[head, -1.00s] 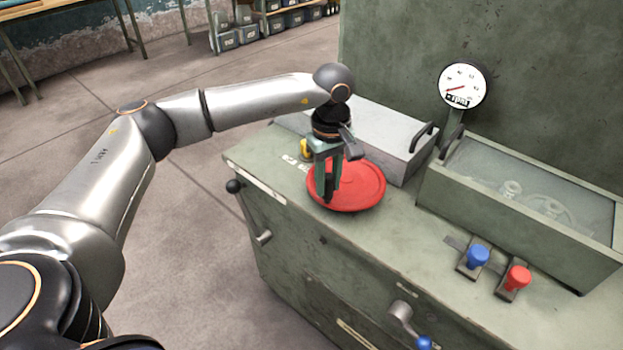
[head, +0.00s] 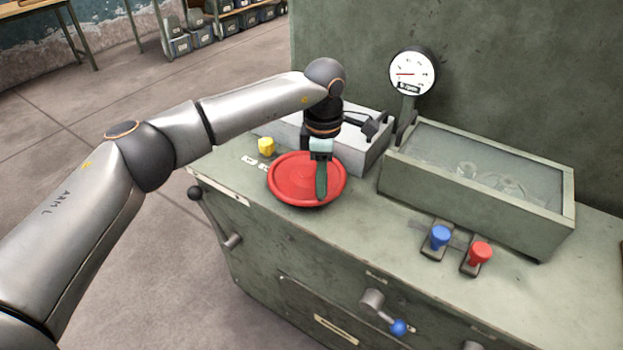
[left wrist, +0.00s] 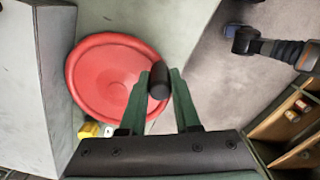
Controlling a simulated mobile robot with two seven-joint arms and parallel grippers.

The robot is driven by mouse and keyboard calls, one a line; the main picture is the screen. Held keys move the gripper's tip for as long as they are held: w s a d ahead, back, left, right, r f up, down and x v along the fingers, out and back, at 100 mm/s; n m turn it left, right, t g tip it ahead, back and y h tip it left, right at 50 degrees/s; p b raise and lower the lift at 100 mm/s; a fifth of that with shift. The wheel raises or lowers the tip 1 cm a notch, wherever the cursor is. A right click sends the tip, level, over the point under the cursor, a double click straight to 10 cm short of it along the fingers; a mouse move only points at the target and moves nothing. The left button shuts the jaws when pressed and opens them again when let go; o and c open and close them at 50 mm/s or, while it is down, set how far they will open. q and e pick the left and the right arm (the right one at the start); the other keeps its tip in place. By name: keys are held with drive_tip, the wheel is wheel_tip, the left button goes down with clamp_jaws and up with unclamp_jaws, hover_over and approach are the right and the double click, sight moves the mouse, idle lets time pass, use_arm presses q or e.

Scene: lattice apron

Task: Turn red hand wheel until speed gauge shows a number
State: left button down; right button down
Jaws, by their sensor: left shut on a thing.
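The red hand wheel (head: 290,180) lies flat on top of the green machine, and it also shows in the left wrist view (left wrist: 98,75). My left gripper (head: 321,190) points down at the wheel's right front part. In the left wrist view its fingers are shut on the wheel's black handle (left wrist: 159,82), near the rim. The speed gauge (head: 413,72) stands on a post behind, with a white round dial. Its red needle points left; the dial's figures are too small to read. My right gripper is not in view.
A yellow knob (head: 266,146) sits behind the wheel on the left. A grey box (head: 371,157) is close behind the gripper. A glass-topped housing (head: 560,203) stands to the right. Blue (head: 440,237) and red (head: 480,253) levers stand in front of it.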

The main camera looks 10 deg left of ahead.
use_arm(q)
drive_tip(key=shift+w+d+n, duration=0.25)
drive_tip(key=shift+d+n, duration=0.05)
drive_tip(key=shift+n, duration=0.2)
drive_tip(key=c, duration=0.6)
unclamp_jaws()
wheel_tip(320, 180, up, 13)
drive_tip(key=shift+f, duration=0.2)
